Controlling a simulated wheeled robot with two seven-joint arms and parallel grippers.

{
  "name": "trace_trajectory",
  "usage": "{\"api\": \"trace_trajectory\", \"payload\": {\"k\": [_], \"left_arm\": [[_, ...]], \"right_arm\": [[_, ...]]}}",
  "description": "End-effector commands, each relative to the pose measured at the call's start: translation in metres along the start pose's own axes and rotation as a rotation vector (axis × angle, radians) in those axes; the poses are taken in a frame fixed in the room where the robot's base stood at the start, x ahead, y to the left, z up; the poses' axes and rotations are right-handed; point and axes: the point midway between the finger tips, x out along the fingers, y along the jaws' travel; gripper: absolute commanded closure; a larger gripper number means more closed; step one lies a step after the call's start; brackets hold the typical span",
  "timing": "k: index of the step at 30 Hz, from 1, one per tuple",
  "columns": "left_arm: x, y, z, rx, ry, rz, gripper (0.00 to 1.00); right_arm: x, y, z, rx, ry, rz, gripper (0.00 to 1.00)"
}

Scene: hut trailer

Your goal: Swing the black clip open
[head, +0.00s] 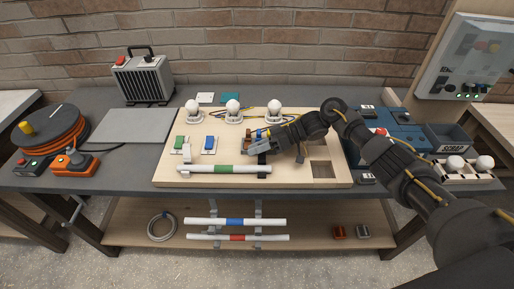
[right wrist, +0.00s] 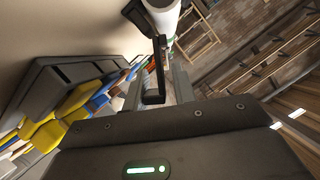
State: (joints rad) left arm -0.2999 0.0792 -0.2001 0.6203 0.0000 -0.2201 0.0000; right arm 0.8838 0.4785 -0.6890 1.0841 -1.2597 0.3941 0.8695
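The black clip (head: 262,163) is on the wooden board (head: 225,119), at the right part of a white tube with a green band (head: 224,169). In the right wrist view the black clip (right wrist: 154,97) reaches down from the white tube (right wrist: 163,16) as a dark strap with a loop-like end. My right gripper (head: 256,149) is over the board at the clip. In the right wrist view its two fingers (right wrist: 157,92) stand apart, one on each side of the clip's end, with a visible gap. My left gripper is not in view.
A pale clip (head: 186,160) holds the tube's left part. White bulbs (head: 232,107), a green block (head: 179,143) and a blue block (head: 209,144) are on the board behind. Square openings (head: 323,170) lie at its right. A grey plate (head: 137,125) lies left.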

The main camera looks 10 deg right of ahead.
Motion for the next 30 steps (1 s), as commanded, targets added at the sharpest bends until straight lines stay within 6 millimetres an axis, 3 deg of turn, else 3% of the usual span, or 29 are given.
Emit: {"api": "trace_trajectory", "payload": {"k": [11,24,30], "left_arm": [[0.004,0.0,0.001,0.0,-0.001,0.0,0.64],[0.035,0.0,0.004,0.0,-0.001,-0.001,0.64],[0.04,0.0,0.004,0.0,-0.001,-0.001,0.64]], "right_arm": [[-0.007,0.001,0.001,-0.001,0.001,0.002,0.73],[-0.087,0.002,0.003,-0.001,0.0,0.003,0.73],[-0.106,0.001,0.001,-0.001,0.0,0.001,0.73]]}}
